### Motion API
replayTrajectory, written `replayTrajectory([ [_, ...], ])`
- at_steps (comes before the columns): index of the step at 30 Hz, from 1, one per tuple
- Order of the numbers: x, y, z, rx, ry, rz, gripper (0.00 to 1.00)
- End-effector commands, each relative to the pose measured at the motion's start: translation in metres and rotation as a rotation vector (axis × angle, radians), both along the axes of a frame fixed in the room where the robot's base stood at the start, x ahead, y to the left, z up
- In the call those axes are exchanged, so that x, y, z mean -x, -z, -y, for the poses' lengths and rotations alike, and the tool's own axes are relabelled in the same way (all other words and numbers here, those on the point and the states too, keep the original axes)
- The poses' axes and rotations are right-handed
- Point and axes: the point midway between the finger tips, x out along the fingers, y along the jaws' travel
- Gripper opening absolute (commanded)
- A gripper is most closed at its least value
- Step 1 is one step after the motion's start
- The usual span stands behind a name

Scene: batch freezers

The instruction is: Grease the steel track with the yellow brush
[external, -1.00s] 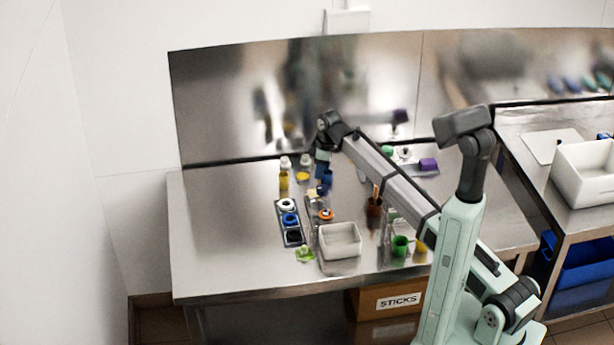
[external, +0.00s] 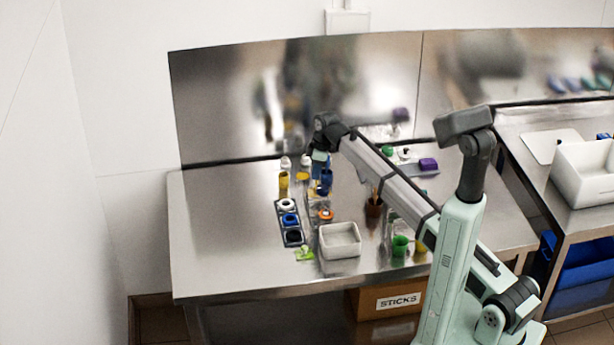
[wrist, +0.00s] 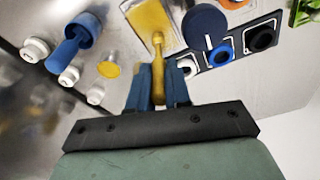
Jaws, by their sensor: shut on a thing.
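My gripper (wrist: 157,85) is shut on the handle of the yellow brush (wrist: 150,18), between its blue fingers in the wrist view. The brush's broad head points away from the fingers, toward the top of the picture. In the external view my gripper (external: 319,172) is over the back left part of the steel table, and the brush is small and hard to make out there. A narrow grey strip, seemingly the steel track (external: 311,226), lies right of the ring tray. Its far end is hard to see near my gripper. I cannot tell whether the brush touches it.
A tray with white, blue and black rings (external: 290,221) lies left of my gripper. A white bin (external: 340,241) and green cup (external: 400,246) are nearer the front. The table's left side is clear.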

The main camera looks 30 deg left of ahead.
Motion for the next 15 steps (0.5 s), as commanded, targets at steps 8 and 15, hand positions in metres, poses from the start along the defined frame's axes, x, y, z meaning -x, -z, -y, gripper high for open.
replayTrajectory([
  [8,0.018,0.0,-0.019,0.0,-0.001,0.0,0.0],
  [15,0.022,-0.024,-0.023,-0.003,0.0,0.001,0.0],
])
